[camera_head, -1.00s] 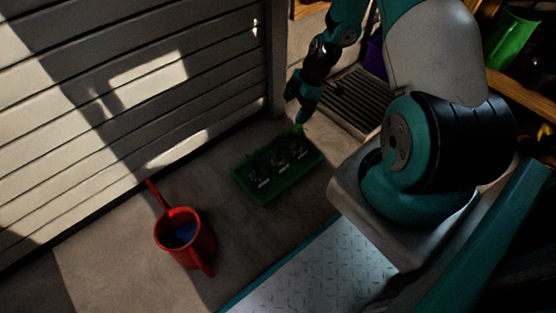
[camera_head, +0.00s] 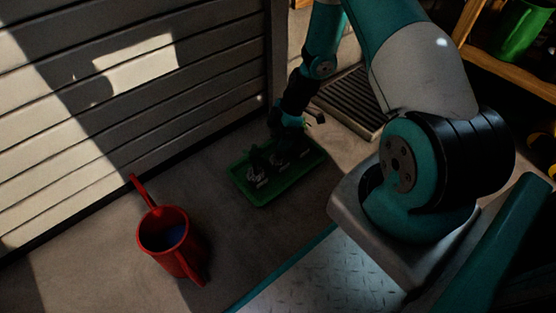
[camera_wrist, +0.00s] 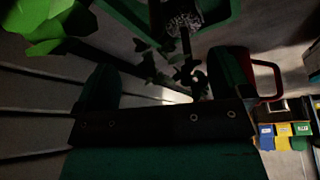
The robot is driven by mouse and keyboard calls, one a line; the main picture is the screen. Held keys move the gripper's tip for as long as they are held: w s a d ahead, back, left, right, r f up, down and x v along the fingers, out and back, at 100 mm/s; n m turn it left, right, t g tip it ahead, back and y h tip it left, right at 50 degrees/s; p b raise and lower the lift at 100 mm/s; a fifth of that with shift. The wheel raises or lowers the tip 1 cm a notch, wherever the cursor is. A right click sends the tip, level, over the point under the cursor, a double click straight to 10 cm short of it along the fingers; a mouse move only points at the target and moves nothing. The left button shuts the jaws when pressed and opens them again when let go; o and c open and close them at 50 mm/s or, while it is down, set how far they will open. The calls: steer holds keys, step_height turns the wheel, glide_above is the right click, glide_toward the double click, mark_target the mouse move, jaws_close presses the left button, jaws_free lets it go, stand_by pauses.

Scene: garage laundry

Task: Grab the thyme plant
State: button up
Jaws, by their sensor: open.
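A green tray (camera_head: 262,199) on the floor holds several small potted plants with white labels (camera_head: 256,176). I cannot read which label is thyme. My gripper (camera_head: 276,142) is low over the far side of the tray and hides part of it. In the wrist view my gripper (camera_wrist: 168,72) is open and empty. A small dark-leaved plant (camera_wrist: 158,62) shows between its two fingers, apart from them as far as I can tell. A pot with a white label (camera_wrist: 183,20) sits in the tray beyond. A bright green leafy plant (camera_wrist: 42,22) is at the upper left.
A red watering can (camera_head: 176,258) stands left of the tray on bare floor. A slatted shutter (camera_head: 120,95) closes the left side. A floor grate (camera_head: 348,100) lies behind. A green bucket (camera_head: 520,32) stands on a shelf at right. Coloured bins (camera_wrist: 283,130) show in the wrist view.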

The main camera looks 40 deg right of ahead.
steer(key=b+x, duration=0.1)
steer(key=x, duration=0.1)
steer(key=shift+f, duration=0.3)
steer(key=shift+r, duration=0.1)
steer(key=c, duration=1.4)
